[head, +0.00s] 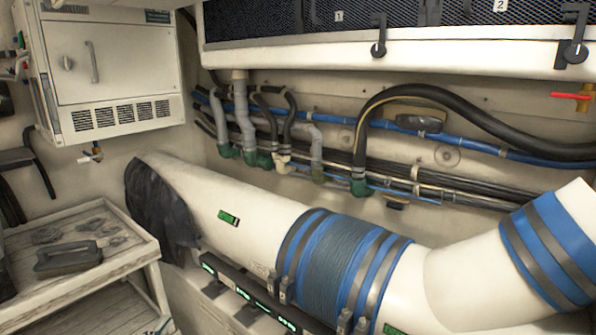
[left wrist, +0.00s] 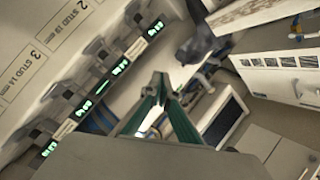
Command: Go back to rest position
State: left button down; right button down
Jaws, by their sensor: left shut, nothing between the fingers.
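My left gripper (left wrist: 157,86) shows in the left wrist view, with its two green fingers meeting at the tips. It is shut and nothing is held between the fingers. It is in free air, with the black rail and part of the room behind it. In the head view only a small grey-green piece at the bottom edge may belong to it; I cannot tell for sure. My right gripper is in neither view.
A wooden shelf unit (head: 75,214) with a dark tray-like object (head: 68,259) stands at the left. A large white pipe with a blue-banded sleeve (head: 345,258) crosses the lower middle. A white cabinet (head: 112,65) hangs at upper left. A black rail (head: 245,292) runs below the pipe.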

pick_arm(q)
jog(key=s+d+f+n+g, duration=0.3)
jog(key=s+d+f, duration=0.3)
jog(key=s+f, duration=0.5)
jog(key=s+d+f+n+g+y, duration=0.1)
jog(key=s+d+f+n+g, duration=0.2)
jog(key=s+d+f+n, duration=0.3)
jog(key=s+f, duration=0.4)
jog(key=s, duration=0.3)
jog(key=shift+s+f+g, duration=0.15)
jog(key=shift+f+g, duration=0.25)
